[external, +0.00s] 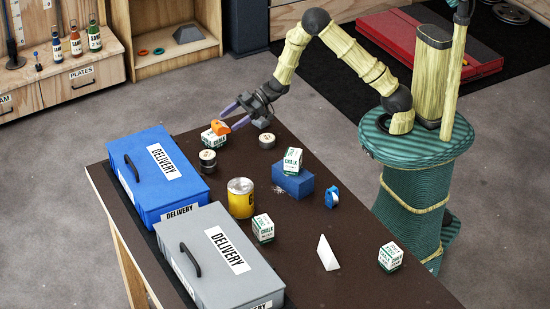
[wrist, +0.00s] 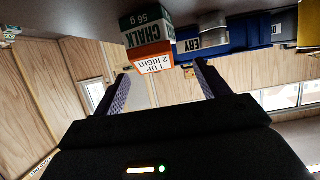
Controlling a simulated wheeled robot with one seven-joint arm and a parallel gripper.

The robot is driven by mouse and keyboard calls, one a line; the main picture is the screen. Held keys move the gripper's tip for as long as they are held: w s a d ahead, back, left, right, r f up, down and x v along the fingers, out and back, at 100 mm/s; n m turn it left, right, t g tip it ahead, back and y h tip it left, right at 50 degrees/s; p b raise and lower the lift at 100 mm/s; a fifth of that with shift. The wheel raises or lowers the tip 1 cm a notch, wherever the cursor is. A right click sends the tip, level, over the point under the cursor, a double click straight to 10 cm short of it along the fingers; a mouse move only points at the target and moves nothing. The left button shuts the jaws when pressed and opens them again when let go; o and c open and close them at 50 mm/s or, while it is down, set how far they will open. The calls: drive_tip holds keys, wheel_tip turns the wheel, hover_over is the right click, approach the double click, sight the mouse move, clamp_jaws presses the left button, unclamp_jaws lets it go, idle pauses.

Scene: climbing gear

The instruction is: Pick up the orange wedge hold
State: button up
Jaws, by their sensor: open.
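The orange wedge hold (external: 221,128) rests on top of a white and green chalk box (external: 213,139) near the back end of the dark table. The wedge also shows in the wrist view (wrist: 146,62), with a white label reading "1 UP 2 RIGHT", against the chalk box (wrist: 147,31). My gripper (external: 231,119) is open, its two purple fingers pointing toward the wedge. In the wrist view its fingertips (wrist: 161,70) stand to either side of the wedge, which looks just beyond them. I see no contact.
A blue delivery box (external: 131,185) and a grey one (external: 195,250) line the table's left side. Round tins (external: 208,165) (external: 267,141) stand close to the wedge's chalk box. A yellow can (external: 241,205), a blue block (external: 293,184) and more chalk boxes (external: 263,229) stand farther forward.

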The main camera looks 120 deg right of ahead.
sight(221, 124)
drive_tip(key=shift+d+p+x, duration=0.15)
drive_tip(key=shift+d+x, duration=0.05)
drive_tip(key=shift+x, duration=1.1)
drive_tip(key=shift+d+p+x, duration=0.15)
drive_tip(key=shift+d+x, duration=0.05)
drive_tip(key=shift+x, duration=1.1)
drive_tip(key=shift+r, duration=0.15)
drive_tip(key=c, duration=1.2)
drive_tip(key=shift+o, duration=0.2)
wheel_tip(221, 124, up, 10)
drive_tip(key=shift+p, duration=0.35)
drive_tip(key=shift+a, duration=0.1)
